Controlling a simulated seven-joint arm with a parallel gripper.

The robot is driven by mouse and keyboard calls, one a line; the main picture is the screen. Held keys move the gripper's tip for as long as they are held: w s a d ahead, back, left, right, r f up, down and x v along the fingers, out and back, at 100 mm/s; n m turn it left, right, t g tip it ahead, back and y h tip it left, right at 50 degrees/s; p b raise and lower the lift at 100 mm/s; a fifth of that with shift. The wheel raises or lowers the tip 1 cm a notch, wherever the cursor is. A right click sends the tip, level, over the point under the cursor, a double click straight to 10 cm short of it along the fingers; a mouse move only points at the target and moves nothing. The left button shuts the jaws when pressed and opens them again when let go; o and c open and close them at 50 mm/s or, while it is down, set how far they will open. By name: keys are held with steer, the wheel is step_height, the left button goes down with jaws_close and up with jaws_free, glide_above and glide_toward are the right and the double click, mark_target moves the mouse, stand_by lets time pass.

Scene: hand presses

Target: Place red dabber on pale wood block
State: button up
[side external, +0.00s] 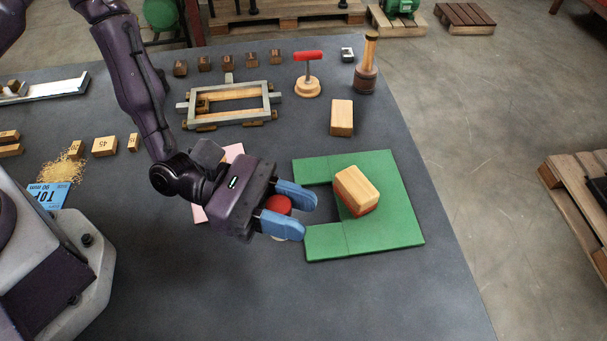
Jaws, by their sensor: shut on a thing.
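My gripper (306,215), with blue fingers, is shut on the red dabber (278,204). Its rounded red part shows between the fingers; the rest is mostly hidden by the fingers and the gripper body. The gripper is at the left side of the green board (395,215), by its notch. A pale wood block (355,185) with a red underside sits on the green board, right of my gripper and apart from it. Another pale wood block (341,115) lies on the dark table behind the board.
A red-handled tool on a round wooden base (308,85) and a wooden mallet-like tool (366,75) stand behind. A grey frame (230,104) lies back left. A pink sheet (232,153) is partly under my arm. The table right of the board is clear up to its edge.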

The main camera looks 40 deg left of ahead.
steer(key=w+a+r+n+t+y, duration=0.2)
steer(key=w+a+r+n+t, duration=0.15)
steer(key=w+a, duration=0.35)
steer(key=w+a+r+n+t+y, duration=0.2)
steer(key=w+a+t, duration=0.3)
steer(key=w, duration=0.5)
glide_above(342, 118)
steer(key=d, duration=0.3)
step_height(342, 118, down, 10)
steer(key=shift+w+a+f+g, duration=0.15)
steer(key=shift+f+g, duration=0.1)
steer(key=shift+f, duration=0.45)
steer(key=shift+w+a+f+g, duration=0.1)
steer(key=shift+f+g, duration=0.1)
steer(key=shift+f, duration=0.5)
steer(key=shift+f, duration=0.15)
steer(key=o, duration=0.9)
steer(key=shift+o, duration=0.2)
